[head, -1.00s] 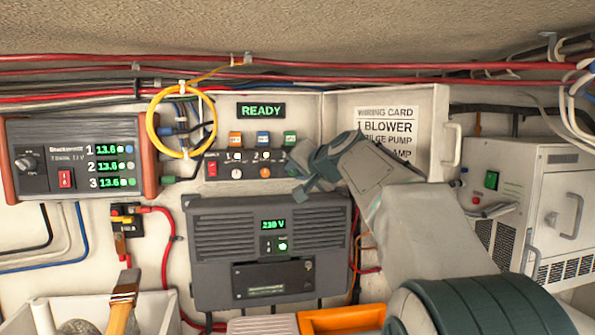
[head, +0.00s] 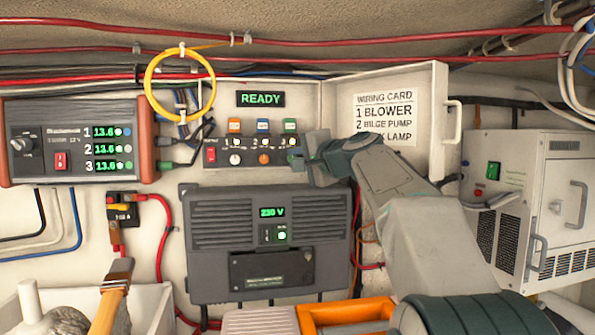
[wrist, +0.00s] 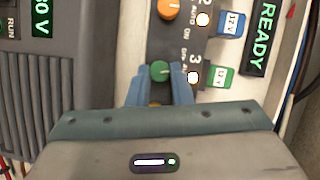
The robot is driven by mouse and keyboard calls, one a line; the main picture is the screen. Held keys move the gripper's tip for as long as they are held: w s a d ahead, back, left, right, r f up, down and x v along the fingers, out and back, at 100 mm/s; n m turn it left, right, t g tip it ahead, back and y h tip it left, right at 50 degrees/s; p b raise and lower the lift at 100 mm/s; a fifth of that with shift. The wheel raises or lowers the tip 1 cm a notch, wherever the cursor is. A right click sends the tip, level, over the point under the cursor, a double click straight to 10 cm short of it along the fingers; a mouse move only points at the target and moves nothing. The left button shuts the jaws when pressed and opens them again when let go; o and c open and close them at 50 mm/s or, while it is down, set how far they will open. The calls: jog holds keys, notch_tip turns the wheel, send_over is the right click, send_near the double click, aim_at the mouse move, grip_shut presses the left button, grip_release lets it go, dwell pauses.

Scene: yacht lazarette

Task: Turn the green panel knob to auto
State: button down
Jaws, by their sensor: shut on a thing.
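The green knob (wrist: 160,72) sits on the dark switch panel (wrist: 180,45), beside the marking 3 and a lit lamp. My gripper (wrist: 157,84) has its two blue fingers on either side of the knob and is shut on it. The knob's pointer is too small to read for certain. In the head view my gripper (head: 302,158) reaches the right end of the switch panel (head: 222,155) and mostly hides the green knob. The small AUTO, ON and OFF labels show only in part in the wrist view.
An orange knob (wrist: 168,9) is close by in the same row. A READY display (head: 261,99) is above the panel, and a grey 230 V unit (head: 215,240) is below. An open panel door (head: 438,120) with a wiring card stands at the right, near my arm.

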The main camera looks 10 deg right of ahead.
jog(key=shift+f+m+t+y+b, duration=0.15)
jog(key=shift+m+t+y+b, duration=0.15)
jog(key=shift+m+b, duration=0.6)
jog(key=c, duration=1.3)
grip_release()
jog(key=b+v, duration=0.4)
jog(key=v, duration=1)
jog(key=shift+a+f, duration=0.1)
